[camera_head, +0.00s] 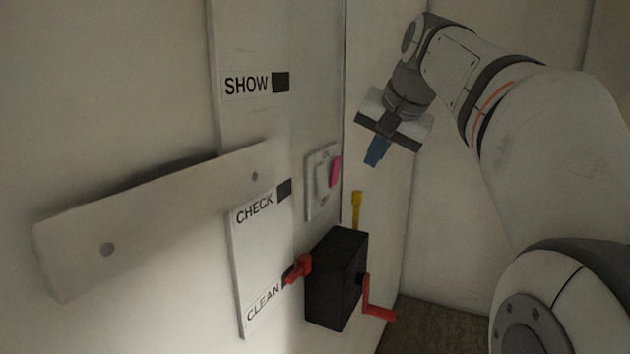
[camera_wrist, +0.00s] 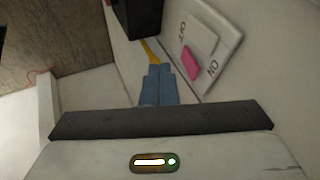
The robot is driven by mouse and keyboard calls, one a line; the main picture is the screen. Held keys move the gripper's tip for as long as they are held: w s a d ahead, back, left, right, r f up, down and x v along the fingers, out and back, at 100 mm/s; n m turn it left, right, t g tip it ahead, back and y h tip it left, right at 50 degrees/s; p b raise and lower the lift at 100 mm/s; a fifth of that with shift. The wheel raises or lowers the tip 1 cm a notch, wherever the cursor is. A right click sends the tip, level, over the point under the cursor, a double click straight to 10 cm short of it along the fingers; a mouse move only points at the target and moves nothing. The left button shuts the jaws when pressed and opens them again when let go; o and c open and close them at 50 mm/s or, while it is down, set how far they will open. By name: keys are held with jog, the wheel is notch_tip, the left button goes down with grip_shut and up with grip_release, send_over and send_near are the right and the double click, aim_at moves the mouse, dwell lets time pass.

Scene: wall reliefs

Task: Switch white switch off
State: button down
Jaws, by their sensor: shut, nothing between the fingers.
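The white switch is a white rocker (camera_head: 321,182) on a white plate (camera_head: 313,208) on the wall. A pink tab (camera_head: 336,171) sits at its right side in the head view. In the wrist view the rocker (camera_wrist: 200,42) and the pink tab (camera_wrist: 191,63) show at upper right, with "ON" lettering beside the pink end and "OFF" lettering nearer the black box. My gripper (camera_head: 374,158) has blue fingers, shut and empty. It is to the right of the switch and apart from it in the head view. In the wrist view the fingers (camera_wrist: 158,72) point toward the wall near the plate.
A black box (camera_head: 335,278) with a red crank (camera_head: 376,305) and a red pointer (camera_head: 300,268) is below the switch. A yellow piece (camera_head: 356,210) rises behind the box. A white bar (camera_head: 160,215) juts out at left. Labels read SHOW, CHECK and CLEAN.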

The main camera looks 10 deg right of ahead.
aim_at(322, 181)
jog(key=shift+f, duration=0.1)
jog(key=w+a+f+p, duration=0.2)
jog(key=w+a+f, duration=0.2)
jog(key=w+f, duration=0.3)
jog(key=shift+w+a+f, duration=0.4)
jog(key=shift+f, duration=0.5)
jog(key=shift+r+p, duration=0.45)
jog(key=shift+r, duration=0.3)
